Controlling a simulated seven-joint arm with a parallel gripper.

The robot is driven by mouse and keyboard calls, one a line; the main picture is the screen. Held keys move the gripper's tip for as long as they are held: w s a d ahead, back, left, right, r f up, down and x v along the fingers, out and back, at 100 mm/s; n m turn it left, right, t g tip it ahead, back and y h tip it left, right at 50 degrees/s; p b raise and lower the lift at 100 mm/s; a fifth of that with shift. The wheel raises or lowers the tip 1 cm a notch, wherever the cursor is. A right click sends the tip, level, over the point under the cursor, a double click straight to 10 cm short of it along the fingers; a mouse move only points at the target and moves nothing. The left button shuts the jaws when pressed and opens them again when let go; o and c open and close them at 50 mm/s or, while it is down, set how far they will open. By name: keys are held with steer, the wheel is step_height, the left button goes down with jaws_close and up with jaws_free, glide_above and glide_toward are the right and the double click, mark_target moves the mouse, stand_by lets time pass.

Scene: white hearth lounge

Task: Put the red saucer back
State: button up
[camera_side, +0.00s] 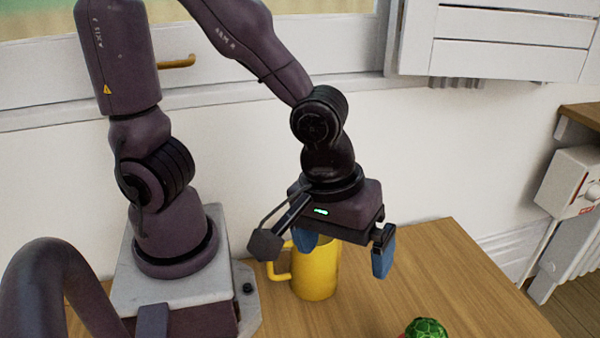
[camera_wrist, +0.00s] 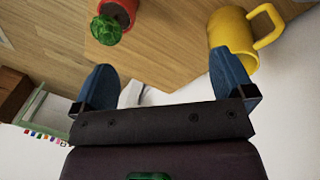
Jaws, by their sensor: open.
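A red round thing, which may be the red saucer, shows in the wrist view (camera_wrist: 127,9) at the top edge, cut off by the frame. A green faceted object (camera_wrist: 106,30) sits on or against it; I cannot tell which. In the side view, the green object (camera_side: 428,328) is at the bottom edge, with only a sliver of red beside it. My gripper (camera_side: 344,252) is open above the table, its two blue fingers apart, and also shows in the wrist view (camera_wrist: 162,60). Nothing is between the fingers. The gripper is apart from the red thing.
A yellow mug (camera_side: 316,272) stands on the wooden table (camera_side: 450,262) just behind and below my gripper; it also shows in the wrist view (camera_wrist: 232,30). Table to the right of the mug looks clear. A white wall is behind, a white box (camera_side: 572,185) at right.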

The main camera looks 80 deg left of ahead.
steer(key=s+a+r+m+t+y, duration=0.1)
steer(key=s+a+r+m+t, duration=0.1)
steer(key=a+r+m, duration=0.6)
steer(key=a+r+t, duration=0.1)
steer(key=a+r, duration=0.3)
steer(key=a, duration=0.1)
steer(key=shift+r+t, duration=0.25)
steer(key=shift+t, duration=0.05)
